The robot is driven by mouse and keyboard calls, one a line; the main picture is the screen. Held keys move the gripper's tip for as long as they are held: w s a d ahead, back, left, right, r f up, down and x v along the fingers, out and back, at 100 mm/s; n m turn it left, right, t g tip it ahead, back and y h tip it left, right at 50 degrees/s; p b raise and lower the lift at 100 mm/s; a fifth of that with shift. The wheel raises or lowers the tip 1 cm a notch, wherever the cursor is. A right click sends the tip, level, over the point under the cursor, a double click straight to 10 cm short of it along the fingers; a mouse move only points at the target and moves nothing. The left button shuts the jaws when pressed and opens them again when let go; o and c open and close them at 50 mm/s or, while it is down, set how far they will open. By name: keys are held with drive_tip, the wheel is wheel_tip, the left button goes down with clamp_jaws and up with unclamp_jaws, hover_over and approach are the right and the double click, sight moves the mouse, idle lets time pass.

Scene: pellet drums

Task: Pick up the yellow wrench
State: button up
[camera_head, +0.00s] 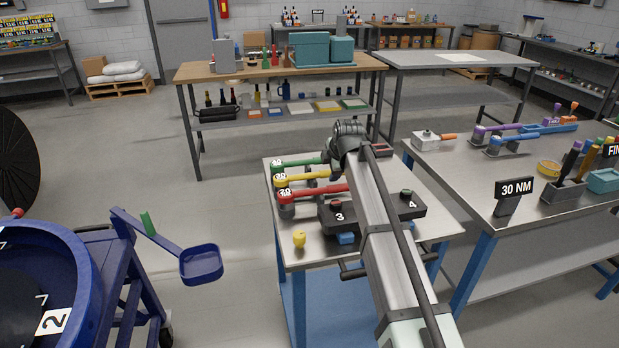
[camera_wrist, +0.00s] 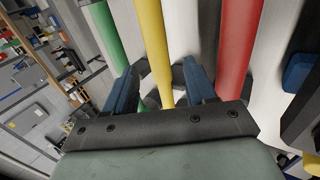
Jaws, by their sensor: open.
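The yellow wrench (camera_head: 309,177) lies on the small steel-topped table, between a green wrench (camera_head: 304,163) and a red wrench (camera_head: 318,191). Its ring head is at the left and its handle runs right, toward my gripper (camera_head: 350,136). In the wrist view my gripper (camera_wrist: 159,68) is open, with two blue fingers. The yellow handle (camera_wrist: 152,35) passes between the fingers, with the green handle (camera_wrist: 105,32) at the left and the red handle (camera_wrist: 240,45) at the right. I cannot tell how far down the fingers reach. My arm hides the handle ends in the head view.
A black block (camera_head: 338,217) marked 3 and 4 sits in front of the wrenches, partly behind my arm. A small yellow piece (camera_head: 299,239) stands at the table's near left. A workbench (camera_head: 470,180) with a "30 NM" sign (camera_head: 514,188) stands at the right.

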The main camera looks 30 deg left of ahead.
sight(329, 172)
drive_tip(key=x, duration=0.5)
drive_tip(key=shift+a, duration=0.1)
clamp_jaws()
idle(0.4)
